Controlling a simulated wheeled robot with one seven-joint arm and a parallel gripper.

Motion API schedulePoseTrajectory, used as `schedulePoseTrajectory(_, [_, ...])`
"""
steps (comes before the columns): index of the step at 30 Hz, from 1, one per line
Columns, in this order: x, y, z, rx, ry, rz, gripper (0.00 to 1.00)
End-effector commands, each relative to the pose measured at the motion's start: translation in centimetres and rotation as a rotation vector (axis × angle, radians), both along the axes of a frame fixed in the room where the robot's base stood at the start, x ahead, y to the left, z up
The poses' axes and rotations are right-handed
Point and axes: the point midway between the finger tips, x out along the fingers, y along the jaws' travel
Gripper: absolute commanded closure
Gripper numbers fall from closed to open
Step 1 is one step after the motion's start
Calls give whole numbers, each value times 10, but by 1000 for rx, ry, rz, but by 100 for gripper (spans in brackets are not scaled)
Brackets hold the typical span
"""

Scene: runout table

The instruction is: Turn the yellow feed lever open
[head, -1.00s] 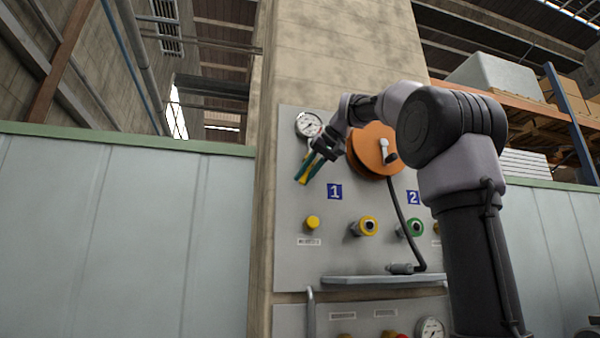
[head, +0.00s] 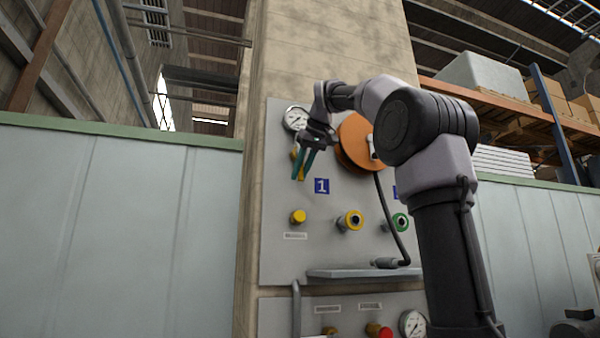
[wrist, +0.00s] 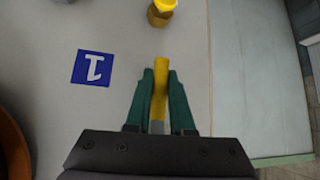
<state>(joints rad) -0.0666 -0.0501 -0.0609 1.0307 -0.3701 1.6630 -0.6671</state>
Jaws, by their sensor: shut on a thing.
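The yellow feed lever (wrist: 161,85) shows in the wrist view as a yellow bar between my two green fingers. My gripper (wrist: 160,90) is shut on it, with one finger along each side. In the head view my gripper (head: 303,168) is at the upper left of the grey panel, just below a round gauge. The yellow lever (head: 296,155) is partly hidden there by the fingers, which point down and slightly left. The lever's pivot is hidden behind my gripper.
An orange reel (head: 358,143) with a hanging black cable stands close to the right of my gripper. Blue label 1 (head: 321,186) and a yellow knob (head: 298,216) are below. A small shelf (head: 365,273) juts out lower down.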

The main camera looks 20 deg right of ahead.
Motion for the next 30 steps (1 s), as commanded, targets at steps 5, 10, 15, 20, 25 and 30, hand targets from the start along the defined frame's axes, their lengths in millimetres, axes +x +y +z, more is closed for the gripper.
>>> schedulePoseTrajectory(5, [0, -1, -1, -1, 3, -1, 100])
schedulePoseTrajectory(10, [0, -1, -1, 0, 2, -1, 49])
schedulePoseTrajectory(15, [0, -1, -1, 0, 1, -1, 49])
schedulePoseTrajectory(20, [-2, -1, 2, 1, 0, -2, 49])
schedulePoseTrajectory(25, [-19, -4, 20, 1, -3, -2, 49])
schedulePoseTrajectory(30, [-43, -9, 46, 1, -3, -3, 49])
